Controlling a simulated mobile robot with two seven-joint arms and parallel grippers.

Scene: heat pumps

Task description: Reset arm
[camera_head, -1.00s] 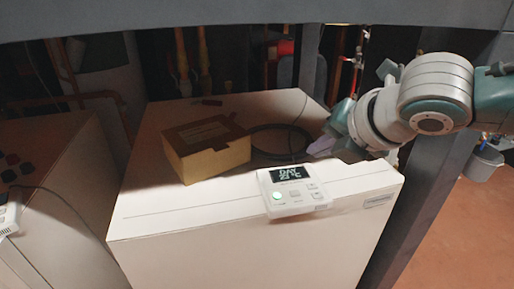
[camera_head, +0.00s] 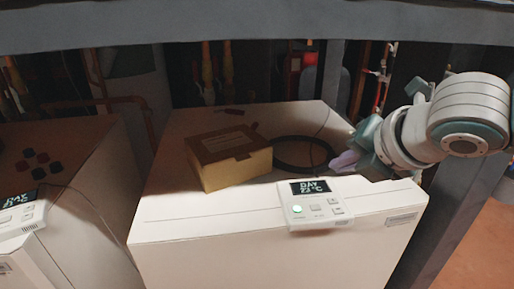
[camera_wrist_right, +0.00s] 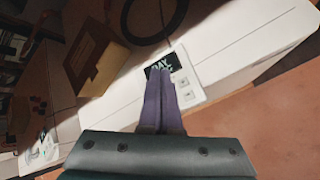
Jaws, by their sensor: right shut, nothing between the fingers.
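My right arm comes in from the right in the head view. Its gripper (camera_head: 344,161) is above the right part of the white heat pump's top (camera_head: 385,192). In the right wrist view the two purple fingers of this gripper (camera_wrist_right: 161,82) lie together, shut with nothing between them. Beyond their tips is the white control panel (camera_head: 315,203) with a screen reading DAY 23 °C; it also shows in the right wrist view (camera_wrist_right: 187,88), partly hidden by the fingers. My left gripper is not in view.
A cardboard box (camera_head: 230,158) and a black cable loop (camera_head: 303,153) lie on the heat pump. A second unit (camera_head: 75,165) with its own panel (camera_head: 18,212) stands at the left. A grey post (camera_head: 440,225) stands at the right. Pipes run behind.

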